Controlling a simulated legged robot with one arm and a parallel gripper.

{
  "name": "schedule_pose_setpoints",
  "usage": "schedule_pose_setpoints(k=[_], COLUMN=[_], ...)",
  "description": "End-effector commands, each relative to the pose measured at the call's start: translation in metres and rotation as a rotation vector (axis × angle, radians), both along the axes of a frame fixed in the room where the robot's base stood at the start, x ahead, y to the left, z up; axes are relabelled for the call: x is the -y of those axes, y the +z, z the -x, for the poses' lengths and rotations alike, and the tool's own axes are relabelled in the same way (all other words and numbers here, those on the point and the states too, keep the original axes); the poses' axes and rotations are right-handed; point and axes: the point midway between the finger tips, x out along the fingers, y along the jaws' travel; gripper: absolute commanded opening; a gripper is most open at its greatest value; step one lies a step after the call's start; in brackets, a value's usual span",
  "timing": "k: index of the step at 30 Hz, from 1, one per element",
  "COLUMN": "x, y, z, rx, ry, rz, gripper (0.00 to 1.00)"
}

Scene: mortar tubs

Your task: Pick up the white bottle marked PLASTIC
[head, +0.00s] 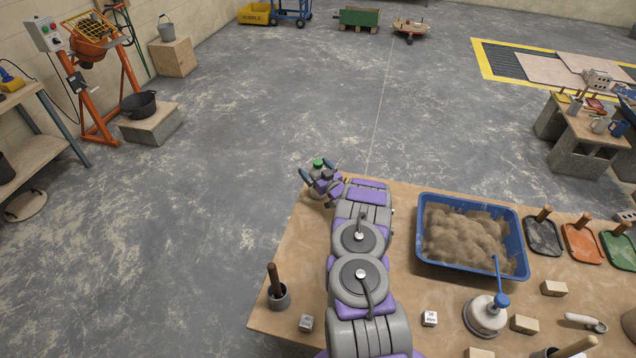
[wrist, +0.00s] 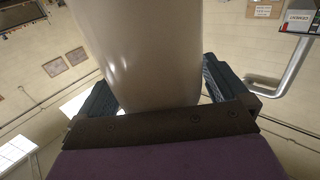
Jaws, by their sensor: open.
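A pale bottle with a green cap (head: 318,163) stands at the far left corner of the table, partly hidden by my gripper (head: 318,170). In the wrist view the pale, smooth bottle body (wrist: 145,50) fills the middle, between the two dark fingers of my gripper (wrist: 158,90). My gripper is open around the bottle, with one finger on each side. A narrow gap shows beside the right finger; contact on the left is unclear. No PLASTIC marking is readable in either view.
A blue tub of sand-coloured mortar (head: 421,232) stands right of my arm. A white bottle with a blue pump (head: 486,316) stands in front of it. A dark cup with a wooden handle (head: 279,297) and a small grey cube (head: 306,323) are at the near left.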

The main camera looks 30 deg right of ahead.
Motion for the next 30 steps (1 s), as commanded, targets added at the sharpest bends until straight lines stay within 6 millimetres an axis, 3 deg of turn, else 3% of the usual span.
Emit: schedule_pose_setpoints(k=[4, 30], x=[-0.0002, 0.0000], y=[0.0001, -0.0002], z=[0.0002, 0.0006], rx=[0.000, 0.000], ry=[0.000, 0.000], rz=[0.000, 0.000], gripper=[0.98, 0.15])
